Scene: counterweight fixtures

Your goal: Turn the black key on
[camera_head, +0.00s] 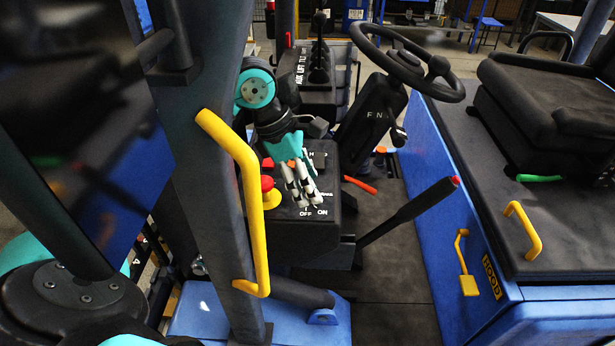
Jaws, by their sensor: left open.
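The control panel (325,219) is a dark box with white OFF and ON lettering on its near part. The black key cannot be told apart from the dark panel between the fingers and the lettering. My left gripper (303,204) is open and points down at the panel, with its pale fingertips just above the OFF and ON marks. Its fingers cover part of the panel there. I cannot tell whether they touch anything. My right gripper is not in view.
A red button on a yellow base (271,200) sits just left of the fingers. A yellow grab handle (252,205) on a dark pillar stands nearer. A black lever (410,212), steering wheel (405,62) and seat (545,110) lie to the right.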

